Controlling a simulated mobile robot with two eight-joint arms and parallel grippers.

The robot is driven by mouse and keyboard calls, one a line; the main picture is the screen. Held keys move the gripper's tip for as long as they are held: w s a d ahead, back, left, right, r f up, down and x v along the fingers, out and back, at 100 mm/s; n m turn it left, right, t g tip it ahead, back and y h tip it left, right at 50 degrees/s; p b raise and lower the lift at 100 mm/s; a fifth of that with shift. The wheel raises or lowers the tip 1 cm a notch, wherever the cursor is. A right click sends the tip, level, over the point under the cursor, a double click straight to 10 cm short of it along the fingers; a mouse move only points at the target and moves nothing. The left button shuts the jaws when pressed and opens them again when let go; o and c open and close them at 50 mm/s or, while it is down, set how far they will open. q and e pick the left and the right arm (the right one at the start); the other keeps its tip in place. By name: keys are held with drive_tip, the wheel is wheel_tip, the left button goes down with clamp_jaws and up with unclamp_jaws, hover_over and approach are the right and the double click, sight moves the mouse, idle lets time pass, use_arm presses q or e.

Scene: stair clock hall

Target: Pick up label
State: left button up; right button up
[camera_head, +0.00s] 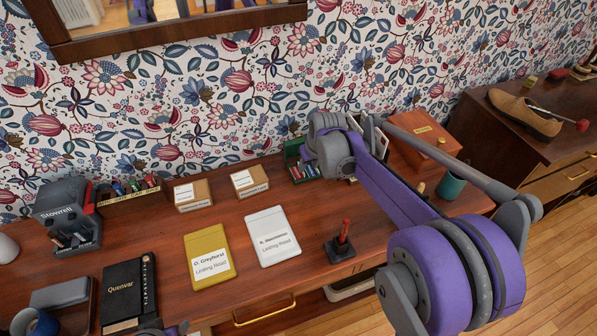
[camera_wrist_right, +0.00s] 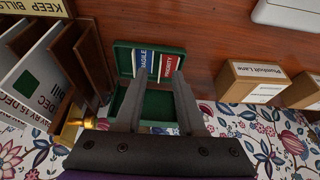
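A green box (camera_head: 292,151) with an open lid stands on the desk against the wall. In the right wrist view the green box (camera_wrist_right: 122,57) holds a blue label (camera_wrist_right: 142,62) reading FRAGILE and a red label (camera_wrist_right: 167,67) reading PRIORITY, side by side. My right gripper (camera_wrist_right: 158,78) is over the box, its two fingers apart with nothing held between them. In the head view my right wrist hides the fingers and part of the box. Only grey and purple parts of my left arm show at the bottom left edge; its fingers cannot be made out.
A letter rack (camera_wrist_right: 72,62) and a brass object (camera_wrist_right: 72,131) are close beside the right gripper. Two small cardboard boxes (camera_head: 192,194) stand left of the green box.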

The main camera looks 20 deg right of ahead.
sight(305, 175)
drive_tip(key=x, duration=0.5)
drive_tip(key=shift+s+f, duration=0.2)
drive_tip(key=shift+f, duration=0.05)
clamp_jaws()
